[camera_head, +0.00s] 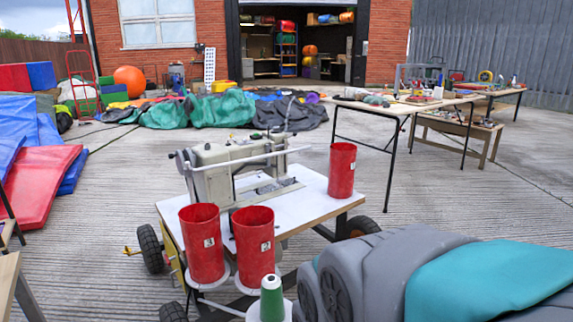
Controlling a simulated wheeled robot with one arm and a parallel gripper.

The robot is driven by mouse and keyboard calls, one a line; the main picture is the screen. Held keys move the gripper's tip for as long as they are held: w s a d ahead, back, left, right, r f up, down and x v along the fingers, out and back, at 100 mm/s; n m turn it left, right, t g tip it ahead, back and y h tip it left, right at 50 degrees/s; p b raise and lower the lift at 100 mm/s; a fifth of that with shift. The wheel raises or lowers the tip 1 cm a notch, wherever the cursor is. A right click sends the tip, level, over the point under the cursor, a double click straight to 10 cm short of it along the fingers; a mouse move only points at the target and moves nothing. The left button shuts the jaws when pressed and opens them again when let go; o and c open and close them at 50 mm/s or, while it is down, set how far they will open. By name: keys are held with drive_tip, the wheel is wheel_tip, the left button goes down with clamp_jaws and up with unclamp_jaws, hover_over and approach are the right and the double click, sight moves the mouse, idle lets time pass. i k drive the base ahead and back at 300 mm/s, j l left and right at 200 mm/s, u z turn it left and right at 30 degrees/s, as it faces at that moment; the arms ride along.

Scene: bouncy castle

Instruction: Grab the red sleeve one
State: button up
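Three red sleeve-like tubes with open tops are in view. One red tube (202,244) stands at the front left of a white-topped sewing machine cart (312,207). A second red tube (253,243) stands just right of it; both bear small white labels and have pale discs at their bases. A third red tube (342,170) stands upright at the cart's back right corner. A green thread cone (271,299) with a pale tip stands at the bottom, partly cut off by the frame edge. My gripper is not in view.
A grey sewing machine (225,170) sits on the wheeled cart. A bulky grey object with teal covering (480,278) fills the lower right. Tables with tools (410,104) stand at the right; red and blue mats (42,180) lie left.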

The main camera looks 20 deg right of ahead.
sight(343, 155)
drive_tip(key=i+l, duration=0.25)
drive_tip(key=l, duration=0.15)
drive_tip(key=i+l, duration=0.55)
drive_tip(key=l, duration=0.25)
drive_tip(key=i+l, duration=0.25)
drive_tip(key=l, duration=0.15)
